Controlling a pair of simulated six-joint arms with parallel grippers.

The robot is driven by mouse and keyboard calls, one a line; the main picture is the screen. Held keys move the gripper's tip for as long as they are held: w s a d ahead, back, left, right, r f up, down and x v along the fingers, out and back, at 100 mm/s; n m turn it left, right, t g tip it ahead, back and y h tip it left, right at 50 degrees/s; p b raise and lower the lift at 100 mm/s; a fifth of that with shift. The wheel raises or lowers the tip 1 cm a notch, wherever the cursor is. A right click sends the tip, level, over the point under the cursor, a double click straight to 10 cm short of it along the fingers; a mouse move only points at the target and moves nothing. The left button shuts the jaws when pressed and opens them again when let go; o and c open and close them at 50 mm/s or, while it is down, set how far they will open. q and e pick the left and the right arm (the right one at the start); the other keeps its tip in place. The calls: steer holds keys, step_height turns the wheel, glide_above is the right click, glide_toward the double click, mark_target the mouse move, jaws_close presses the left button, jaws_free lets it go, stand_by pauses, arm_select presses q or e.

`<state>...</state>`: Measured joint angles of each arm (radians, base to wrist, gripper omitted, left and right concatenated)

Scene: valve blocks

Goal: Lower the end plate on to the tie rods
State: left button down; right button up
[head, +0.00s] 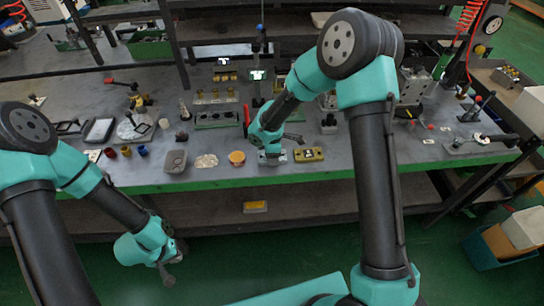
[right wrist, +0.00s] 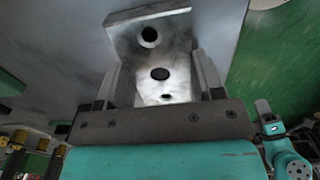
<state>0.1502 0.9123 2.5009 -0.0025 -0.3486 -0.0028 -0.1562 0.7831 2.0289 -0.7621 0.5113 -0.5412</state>
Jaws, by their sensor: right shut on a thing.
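My right gripper (head: 271,149) is low over the table's front edge strip. It is shut on the end plate (right wrist: 150,38), a grey metal piece with dark round holes, which sits between the two fingers in the right wrist view (right wrist: 160,72). In the head view the plate (head: 272,158) shows as a small grey patch under the gripper. A grey block (head: 217,119) with upright parts stands further back to the left; I cannot tell whether these are the tie rods. My left gripper (head: 170,262) hangs in front of the table, and its jaws are too small to read.
A dark yellow block (head: 308,154) lies just right of the right gripper. An orange disc (head: 237,158), a tan pile (head: 206,161) and a grey dish (head: 175,161) lie to its left. A row of brass-topped parts (head: 215,96) stands behind.

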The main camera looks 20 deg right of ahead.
steer(key=shift+r, duration=0.15)
steer(key=shift+r, duration=1.6)
steer(key=s+a, duration=0.2)
steer(key=s, duration=0.5)
steer(key=s+a+r, duration=0.1)
steer(key=s+a, duration=0.1)
steer(key=s, duration=0.6)
steer(key=shift+s+a+r, duration=0.2)
steer(key=shift+r, duration=0.05)
steer(key=shift+w, duration=0.15)
